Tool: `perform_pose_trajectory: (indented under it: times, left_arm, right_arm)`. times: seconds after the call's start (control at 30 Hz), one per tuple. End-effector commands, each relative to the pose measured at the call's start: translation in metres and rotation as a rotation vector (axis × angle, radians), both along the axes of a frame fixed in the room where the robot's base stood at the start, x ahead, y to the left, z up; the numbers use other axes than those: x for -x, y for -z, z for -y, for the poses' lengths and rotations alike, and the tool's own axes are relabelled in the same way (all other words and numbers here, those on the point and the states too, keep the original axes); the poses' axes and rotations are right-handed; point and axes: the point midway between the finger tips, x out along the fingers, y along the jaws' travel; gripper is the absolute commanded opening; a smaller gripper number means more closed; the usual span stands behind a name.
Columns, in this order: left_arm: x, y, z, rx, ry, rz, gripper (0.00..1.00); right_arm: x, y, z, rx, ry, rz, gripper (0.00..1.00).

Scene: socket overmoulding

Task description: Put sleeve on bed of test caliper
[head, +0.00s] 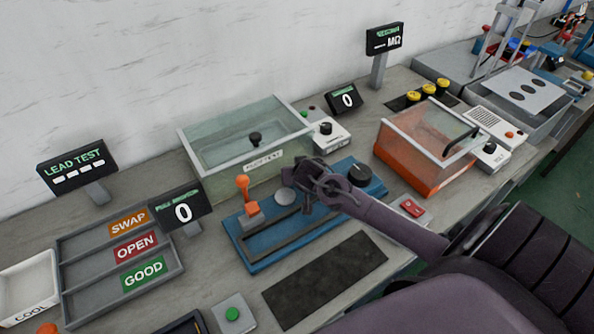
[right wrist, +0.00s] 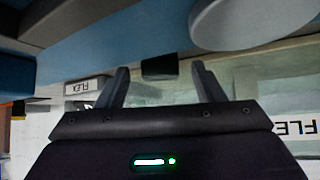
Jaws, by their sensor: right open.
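A blue fixture (head: 262,251) stands mid-bench with a dark slot, an orange lever (head: 243,187), a grey disc (head: 284,196) and a black knob (head: 359,175). I cannot tell for sure that it is the test caliper. My right gripper (head: 308,182) is over its back middle, beside the disc. In the right wrist view its two fingers (right wrist: 160,66) stand apart, with a small black block (right wrist: 160,68) seen between them; whether they touch it is unclear. The grey disc (right wrist: 250,20) shows at upper right. I cannot make out a sleeve. My left gripper is out of view.
A glass-lidded tank (head: 225,150) stands behind the fixture, and an orange glass-lidded box (head: 410,160) stands to the right. Left are a SWAP/OPEN/GOOD tray (head: 70,262) and a display showing 0 (head: 182,212). A dark mat (head: 325,278) lies bare in front.

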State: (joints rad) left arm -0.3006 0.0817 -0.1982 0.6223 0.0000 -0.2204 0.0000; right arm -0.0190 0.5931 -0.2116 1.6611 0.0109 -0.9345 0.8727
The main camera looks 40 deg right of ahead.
Motion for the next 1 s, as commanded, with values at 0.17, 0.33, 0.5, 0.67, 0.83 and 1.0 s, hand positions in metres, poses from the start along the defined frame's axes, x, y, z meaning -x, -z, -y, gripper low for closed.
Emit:
perform_pose_trajectory:
  times: [0.17, 0.33, 0.5, 0.67, 0.83, 1.0]
  left_arm:
    - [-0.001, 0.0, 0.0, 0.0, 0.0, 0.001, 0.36]
    - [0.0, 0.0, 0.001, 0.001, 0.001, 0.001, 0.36]
    - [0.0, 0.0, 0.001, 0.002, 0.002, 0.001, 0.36]
    - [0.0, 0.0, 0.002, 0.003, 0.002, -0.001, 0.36]
    - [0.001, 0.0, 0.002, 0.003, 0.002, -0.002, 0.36]
    - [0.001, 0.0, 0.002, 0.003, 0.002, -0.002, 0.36]
  right_arm:
    - [0.0, 0.001, 0.0, -0.001, -0.001, 0.0, 0.62]
    - [0.0, 0.0, 0.0, -0.001, 0.001, 0.0, 0.43]
    - [0.0, 0.0, 0.0, -0.001, 0.001, 0.0, 0.21]
    - [0.0, 0.0, 0.0, -0.001, 0.001, 0.0, 0.1]
    - [0.0, -0.001, 0.0, -0.001, 0.0, 0.001, 0.1]
    - [-0.001, -0.012, -0.001, -0.003, 0.001, 0.002, 0.1]
